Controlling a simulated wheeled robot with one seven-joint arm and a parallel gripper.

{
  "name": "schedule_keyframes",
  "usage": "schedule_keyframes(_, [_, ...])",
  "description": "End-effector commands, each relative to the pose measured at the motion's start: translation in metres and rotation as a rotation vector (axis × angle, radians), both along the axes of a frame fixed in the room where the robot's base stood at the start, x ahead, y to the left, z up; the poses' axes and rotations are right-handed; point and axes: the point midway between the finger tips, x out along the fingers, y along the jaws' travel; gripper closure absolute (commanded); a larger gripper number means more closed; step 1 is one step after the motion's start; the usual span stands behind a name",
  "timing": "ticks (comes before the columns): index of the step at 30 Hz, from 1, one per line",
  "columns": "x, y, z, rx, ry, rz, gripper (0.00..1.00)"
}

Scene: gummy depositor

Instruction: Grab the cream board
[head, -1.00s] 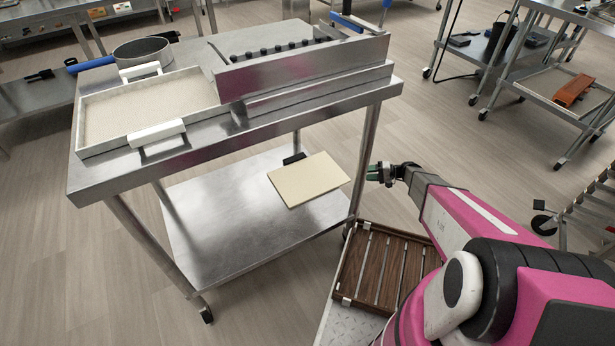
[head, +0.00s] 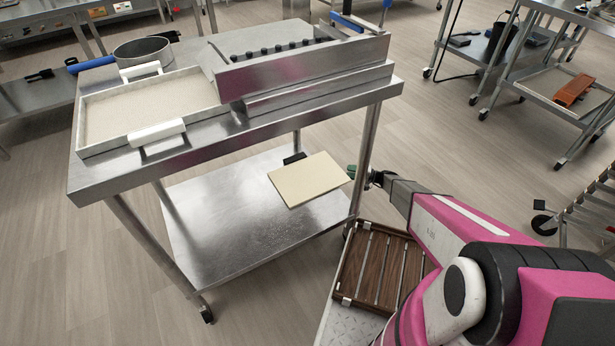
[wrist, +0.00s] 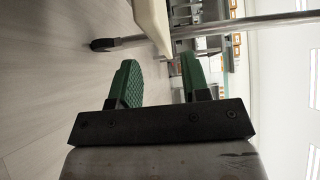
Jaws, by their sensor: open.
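The cream board (head: 308,179) lies flat on the lower shelf (head: 225,225) of the steel cart, its right corner reaching toward the shelf's right edge. My gripper (head: 358,174) is just right of that corner, beside the cart's near right leg, which partly hides it. In the wrist view my gripper's green fingers (wrist: 160,82) are apart with nothing between them. The board's pale edge (wrist: 152,22) shows ahead of the fingertips at the top of the wrist view. I see a small gap between fingertips and board.
The cart leg (head: 367,150) stands close to my gripper. The cart's top (head: 90,180) carries a white-handled tray (head: 150,105) and a steel depositor (head: 305,70) above the shelf. A brown slatted rack (head: 380,265) lies below my arm. The shelf's left part is bare.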

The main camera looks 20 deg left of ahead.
Motion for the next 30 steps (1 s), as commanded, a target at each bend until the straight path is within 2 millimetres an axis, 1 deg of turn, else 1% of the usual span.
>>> schedule_keyframes(9, [-0.006, 0.042, 0.003, 0.0, 0.0, 0.002, 0.57])
schedule_keyframes(12, [-0.006, 0.046, 0.003, 0.0, 0.0, 0.001, 0.57])
schedule_keyframes(17, [-0.006, 0.046, 0.003, 0.0, 0.0, 0.001, 0.57])
schedule_keyframes(18, [-0.006, 0.046, 0.003, 0.0, 0.0, 0.001, 0.64])
schedule_keyframes(19, [-0.006, 0.046, 0.003, 0.0, 0.0, 0.001, 0.74])
schedule_keyframes(20, [-0.006, 0.046, 0.003, 0.0, 0.0, 0.001, 0.83])
schedule_keyframes(21, [-0.006, 0.046, 0.003, 0.0, 0.0, 0.001, 0.96])
schedule_keyframes(22, [-0.006, 0.046, 0.003, 0.0, 0.0, 0.001, 1.0])
schedule_keyframes(30, [-0.006, 0.046, 0.005, 0.004, 0.002, 0.001, 1.0])
